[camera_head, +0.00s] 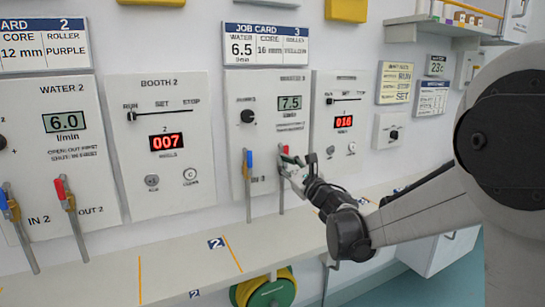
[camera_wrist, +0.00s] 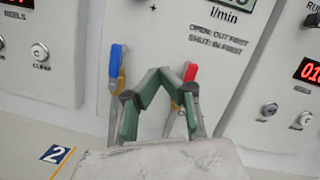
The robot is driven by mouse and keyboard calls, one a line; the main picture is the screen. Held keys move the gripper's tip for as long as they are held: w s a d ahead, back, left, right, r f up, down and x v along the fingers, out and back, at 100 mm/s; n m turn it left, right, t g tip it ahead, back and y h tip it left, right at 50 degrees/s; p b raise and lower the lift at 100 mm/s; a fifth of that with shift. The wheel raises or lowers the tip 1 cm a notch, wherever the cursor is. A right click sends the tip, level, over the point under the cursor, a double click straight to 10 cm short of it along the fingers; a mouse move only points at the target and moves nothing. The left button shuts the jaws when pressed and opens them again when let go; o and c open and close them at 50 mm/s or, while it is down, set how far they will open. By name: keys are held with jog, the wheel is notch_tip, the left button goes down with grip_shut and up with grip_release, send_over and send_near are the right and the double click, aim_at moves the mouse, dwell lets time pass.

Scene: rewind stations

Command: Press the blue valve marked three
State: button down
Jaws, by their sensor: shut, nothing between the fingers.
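The blue valve (camera_head: 249,161) is on the water panel with the 7.5 display, above a label ending in 3. Its blue grip stands upright on a brass body, with a pipe running down. It also shows in the wrist view (camera_wrist: 117,56), left of my gripper. The red valve (camera_head: 285,150) is to its right; in the wrist view its red grip (camera_wrist: 190,73) is just right of my fingertips. My gripper (camera_head: 287,161) is shut and empty in front of the red valve, its green-padded fingers (camera_wrist: 160,73) meeting at the tips. Contact cannot be told. My fingers hide part of the red valve.
The shelf (camera_head: 190,262) runs below the panels. A booth panel (camera_head: 338,115) stands right of the water panel, and the Booth 2 panel (camera_head: 160,110) stands left. Station 2's blue (camera_head: 4,200) and red (camera_head: 60,190) valves are farther left. A green reel (camera_head: 268,291) hangs below the shelf.

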jog(key=shift+s+d, duration=1.4)
jog(key=shift+s, duration=0.2)
jog(key=s+d+r+m+h+p, duration=0.1)
jog(key=s+d+r+m+h, duration=0.1)
jog(key=s+d+m+h, duration=0.8)
jog(key=s+d+r+m+h+p, duration=0.15)
jog(key=d+m, duration=0.35)
jog(key=m, duration=1.1)
jog(key=s+f+m+g, duration=0.5)
jog(key=s+m, duration=0.5)
jog(key=s, duration=0.4)
jog(key=s+f+m+g+p, duration=0.1)
jog(key=s+f+m+g, duration=0.4)
jog(key=s+f+m, duration=0.4)
jog(key=s+m, duration=0.2)
jog(key=s, duration=0.3)
jog(key=shift+s, duration=0.3)
